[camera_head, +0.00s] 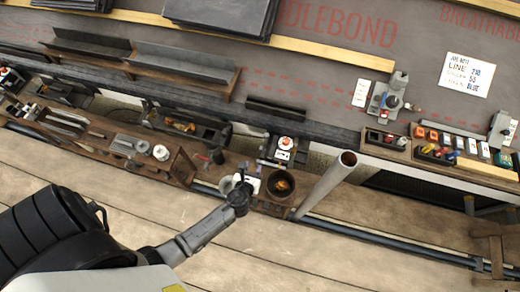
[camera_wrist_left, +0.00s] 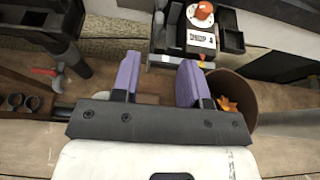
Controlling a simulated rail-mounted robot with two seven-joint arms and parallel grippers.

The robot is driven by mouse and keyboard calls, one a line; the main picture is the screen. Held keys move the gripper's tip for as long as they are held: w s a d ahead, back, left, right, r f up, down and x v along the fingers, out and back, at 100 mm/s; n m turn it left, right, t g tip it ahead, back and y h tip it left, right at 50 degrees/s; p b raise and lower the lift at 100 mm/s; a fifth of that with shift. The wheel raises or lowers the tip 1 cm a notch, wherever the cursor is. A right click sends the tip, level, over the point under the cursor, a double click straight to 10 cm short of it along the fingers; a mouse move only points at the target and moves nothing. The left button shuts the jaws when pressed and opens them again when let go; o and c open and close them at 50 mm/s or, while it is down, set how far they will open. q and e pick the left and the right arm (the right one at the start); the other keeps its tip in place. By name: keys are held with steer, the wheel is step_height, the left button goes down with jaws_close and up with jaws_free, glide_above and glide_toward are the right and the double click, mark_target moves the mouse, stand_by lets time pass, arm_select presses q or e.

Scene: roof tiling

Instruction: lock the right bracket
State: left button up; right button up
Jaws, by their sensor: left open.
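My left gripper (camera_head: 240,186) is over the lower edge of the roof, near the middle of the head view. In the left wrist view its two purple-padded fingers (camera_wrist_left: 160,78) stand apart with nothing between them. A unit with a white front label and a round orange-red knob (camera_head: 284,143) sits at the eave just beyond the gripper. It also shows in the left wrist view (camera_wrist_left: 201,30), ahead of the right finger and apart from it. I cannot tell for sure which fitting is the right bracket, or its lock state. My right gripper is not in view.
A brown bucket (camera_head: 281,188) with orange leaves is close right of the gripper. A grey pipe (camera_head: 325,186) slants up beside it. Trays with tools and fittings (camera_head: 128,146) line the left. Dark slates (camera_head: 222,15) lie up the roof. The wooden floor below is clear.

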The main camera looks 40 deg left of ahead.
mark_target(260, 149)
arm_select(q)
steer(key=b+x, duration=0.3)
steer(key=x, duration=0.7)
steer(key=shift+b, duration=0.4)
steer(key=shift+x, duration=0.8)
steer(key=shift+a+r, duration=0.1)
steer(key=shift+r, duration=0.05)
jaws_close()
